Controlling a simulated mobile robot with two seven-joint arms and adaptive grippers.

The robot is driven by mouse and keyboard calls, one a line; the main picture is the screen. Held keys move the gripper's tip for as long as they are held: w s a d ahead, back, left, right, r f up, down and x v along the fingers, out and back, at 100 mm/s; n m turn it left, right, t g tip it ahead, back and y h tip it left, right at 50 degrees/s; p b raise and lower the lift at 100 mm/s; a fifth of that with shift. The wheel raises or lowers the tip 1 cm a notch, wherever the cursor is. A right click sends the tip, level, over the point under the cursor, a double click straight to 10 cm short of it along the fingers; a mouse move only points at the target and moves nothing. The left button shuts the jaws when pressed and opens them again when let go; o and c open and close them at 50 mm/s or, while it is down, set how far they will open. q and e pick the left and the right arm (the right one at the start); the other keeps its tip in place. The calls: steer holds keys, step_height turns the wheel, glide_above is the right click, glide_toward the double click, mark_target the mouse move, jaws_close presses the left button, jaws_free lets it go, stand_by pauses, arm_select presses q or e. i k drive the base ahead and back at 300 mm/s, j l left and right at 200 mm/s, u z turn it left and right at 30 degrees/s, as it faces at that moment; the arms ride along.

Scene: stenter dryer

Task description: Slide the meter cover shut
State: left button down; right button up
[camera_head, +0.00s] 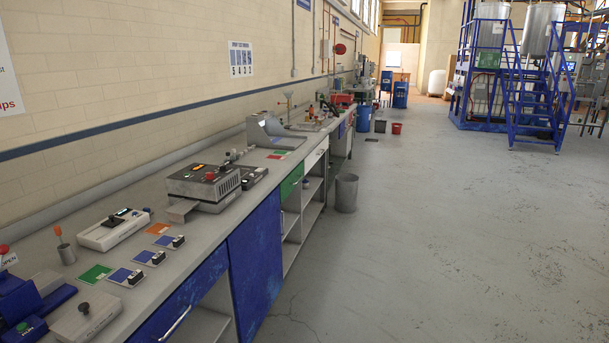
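A white meter-like box (112,230) lies on the left part of the long grey bench (210,238). It has a small dark display (122,212) on top and dark marks near it. I cannot make out for certain which part is its cover or how far that cover stands open. Neither of my grippers is in view, and nothing is seen touching the box.
A grey machine with a red knob (210,176) stands farther along the bench. The floor to the right is clear.

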mark_target(112, 221)
steer(key=i+l+u, duration=0.5)
steer(key=i+l, duration=0.35)
